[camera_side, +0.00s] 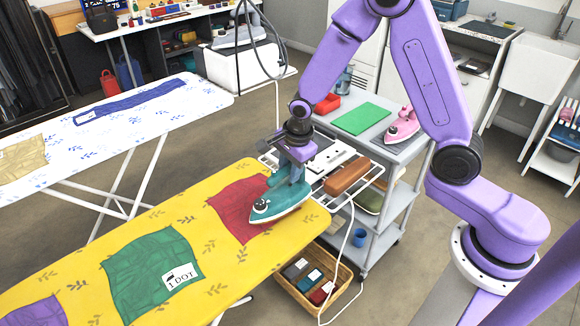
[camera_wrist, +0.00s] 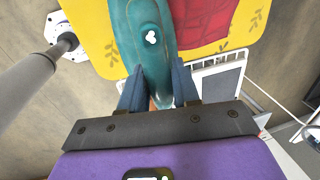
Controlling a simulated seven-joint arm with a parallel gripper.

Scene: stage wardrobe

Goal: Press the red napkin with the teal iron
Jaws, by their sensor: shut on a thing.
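The red napkin (camera_side: 236,208) lies on the yellow ironing board (camera_side: 75,258), near its right end. The teal iron (camera_side: 281,202) stands upright, soleplate down, over the right part of the napkin and covers some of it. My gripper (camera_side: 292,172) is shut on the iron's handle from above. In the wrist view the two blue fingers of my gripper (camera_wrist: 160,88) sit either side of the teal iron (camera_wrist: 150,40), and the red napkin (camera_wrist: 208,18) shows to the right of it. Whether the soleplate touches the cloth is hard to tell.
A green napkin (camera_side: 155,272) and a purple one (camera_side: 38,313) lie further along the board. A wire rack (camera_side: 268,160) adjoins the board's end, beside a grey trolley (camera_side: 408,151) with a pink iron (camera_side: 403,126). A white cord (camera_side: 345,245) hangs nearby. A basket (camera_side: 311,296) stands below.

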